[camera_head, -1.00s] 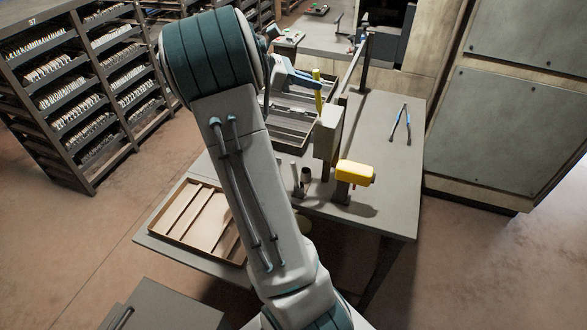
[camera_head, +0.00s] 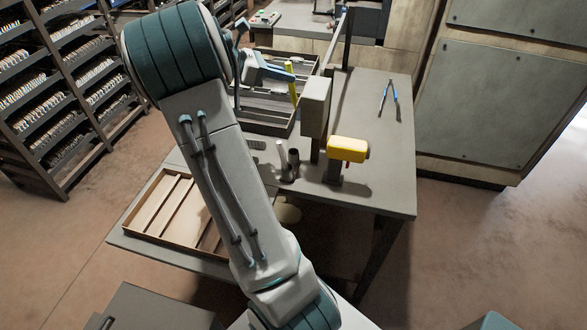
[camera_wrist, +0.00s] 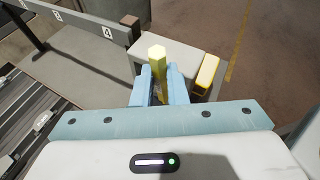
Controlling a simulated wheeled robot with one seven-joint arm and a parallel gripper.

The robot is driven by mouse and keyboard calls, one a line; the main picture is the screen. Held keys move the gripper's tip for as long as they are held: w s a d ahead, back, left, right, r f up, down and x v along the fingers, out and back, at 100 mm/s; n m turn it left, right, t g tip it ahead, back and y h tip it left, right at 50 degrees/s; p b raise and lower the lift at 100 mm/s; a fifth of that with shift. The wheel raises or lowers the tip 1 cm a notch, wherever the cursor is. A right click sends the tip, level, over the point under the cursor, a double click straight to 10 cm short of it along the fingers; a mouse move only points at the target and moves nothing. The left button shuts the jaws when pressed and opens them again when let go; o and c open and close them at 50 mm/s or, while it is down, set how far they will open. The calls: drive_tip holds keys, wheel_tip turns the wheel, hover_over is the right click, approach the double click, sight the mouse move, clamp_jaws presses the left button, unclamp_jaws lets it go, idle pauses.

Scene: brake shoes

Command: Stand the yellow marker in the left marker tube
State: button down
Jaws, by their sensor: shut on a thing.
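The yellow marker (camera_head: 291,86) is held upright, slightly tilted, above the right part of the divided tray in the head view. My gripper (camera_head: 284,76) is shut on it with blue fingers. In the wrist view the marker (camera_wrist: 157,56) stands up between the fingertips (camera_wrist: 160,84). Two tubes stand side by side on the bench, nearer the camera than the marker: the left tube (camera_head: 282,155) is grey, the right tube (camera_head: 293,164) is darker. The marker is well apart from both. The tubes cannot be made out in the wrist view.
A grey box on a post (camera_head: 315,107) stands right of the marker, with a yellow box on a stand (camera_head: 347,149) nearer. The divided tray (camera_head: 267,127) lies beneath the marker. A wooden compartment tray (camera_head: 130,227) is at front left.

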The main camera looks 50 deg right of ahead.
wheel_tip(320, 180, down, 2)
drive_tip(key=shift+f+b, duration=0.1)
drive_tip(key=shift+b, duration=0.35)
wheel_tip(320, 180, down, 18)
drive_tip(key=shift+r, duration=0.25)
drive_tip(key=c, duration=1.5)
unclamp_jaws()
drive_tip(key=shift+o, duration=0.2)
